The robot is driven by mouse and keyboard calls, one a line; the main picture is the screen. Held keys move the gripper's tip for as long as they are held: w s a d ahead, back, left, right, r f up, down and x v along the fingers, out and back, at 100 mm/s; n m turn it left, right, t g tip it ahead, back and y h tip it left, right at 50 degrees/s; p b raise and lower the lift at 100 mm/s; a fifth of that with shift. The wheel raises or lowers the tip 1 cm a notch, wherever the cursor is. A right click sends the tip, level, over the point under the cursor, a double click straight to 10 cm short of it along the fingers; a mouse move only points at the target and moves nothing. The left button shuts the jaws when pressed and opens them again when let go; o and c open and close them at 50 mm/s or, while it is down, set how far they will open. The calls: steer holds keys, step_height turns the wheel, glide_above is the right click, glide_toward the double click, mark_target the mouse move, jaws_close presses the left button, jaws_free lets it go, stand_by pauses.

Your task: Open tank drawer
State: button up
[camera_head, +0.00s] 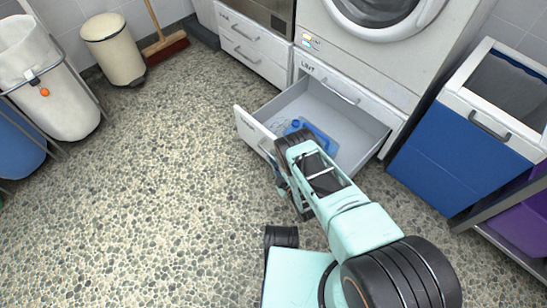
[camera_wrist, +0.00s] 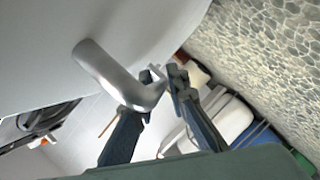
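The pulled-out drawer (camera_head: 365,135) stands well out of the white cabinet below the round-doored machine. Its front panel (camera_head: 252,128) faces lower left and bears lettering too small to read. A blue item (camera_head: 318,138) lies inside, partly hidden by my arm. In the wrist view, the drawer's white front (camera_wrist: 130,25) fills the upper left, and its curved metal handle (camera_wrist: 112,78) stands out from it. My gripper (camera_wrist: 163,82) is at the handle, with its two dark fingers apart and the handle's bend beside the left finger. My arm hides the fingers in the head view.
A panel labelled LINT (camera_head: 340,90) with a handle sits above the drawer. A blue hamper (camera_head: 455,150) stands right. White drawers (camera_head: 253,50) are behind. A cream bin (camera_head: 113,48), a broom (camera_head: 165,45) and a white laundry bag (camera_head: 45,85) stand left.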

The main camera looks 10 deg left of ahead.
steer(key=shift+o, duration=1.1)
steer(key=shift+r, duration=0.1)
step_height(320, 180, up, 8)
steer(key=shift+w+r, duration=0.1)
steer(key=shift+r, duration=0.85)
